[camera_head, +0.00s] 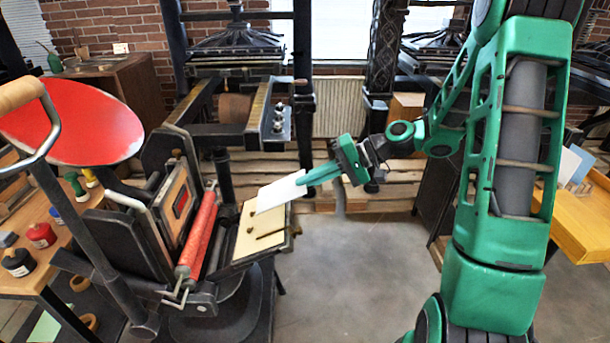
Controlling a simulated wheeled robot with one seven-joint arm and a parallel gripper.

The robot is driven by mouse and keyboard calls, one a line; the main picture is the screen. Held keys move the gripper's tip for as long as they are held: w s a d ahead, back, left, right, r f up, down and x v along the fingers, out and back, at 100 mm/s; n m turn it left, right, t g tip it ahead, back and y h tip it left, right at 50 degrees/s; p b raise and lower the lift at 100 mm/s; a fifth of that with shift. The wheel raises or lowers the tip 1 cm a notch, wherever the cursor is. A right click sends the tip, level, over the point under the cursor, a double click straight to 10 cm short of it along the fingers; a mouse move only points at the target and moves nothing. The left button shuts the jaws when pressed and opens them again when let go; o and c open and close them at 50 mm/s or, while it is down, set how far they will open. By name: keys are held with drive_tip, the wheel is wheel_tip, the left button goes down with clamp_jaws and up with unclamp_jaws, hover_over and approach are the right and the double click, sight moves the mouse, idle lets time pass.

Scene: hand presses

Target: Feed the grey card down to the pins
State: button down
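My gripper (304,181) is shut on the right end of a pale grey card (277,195). It holds the card tilted, its free end pointing left and down over the cream-coloured bed (245,245) of the hand press. The card overlaps the upper part of the bed in the picture. I cannot tell whether it touches the bed. A thin brass bar (271,234) and a small dark knob lie low on the bed, below the card's lower edge. The pins are too small to tell apart clearly.
Left of the bed are the press's red roller (198,236), its upright frame and a red ink disc (75,125). A yellow tray (580,215) with cards is at the right. The floor between is clear.

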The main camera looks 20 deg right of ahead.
wheel_tip(320, 180, down, 9)
drive_tip(key=a, duration=0.2)
drive_tip(key=shift+w+a, duration=0.15)
drive_tip(key=shift+w, duration=0.2)
idle(0.6)
drive_tip(key=shift+s+a, duration=0.15)
drive_tip(key=shift+s, duration=0.3)
idle(1.2)
drive_tip(key=c, duration=2)
unclamp_jaws()
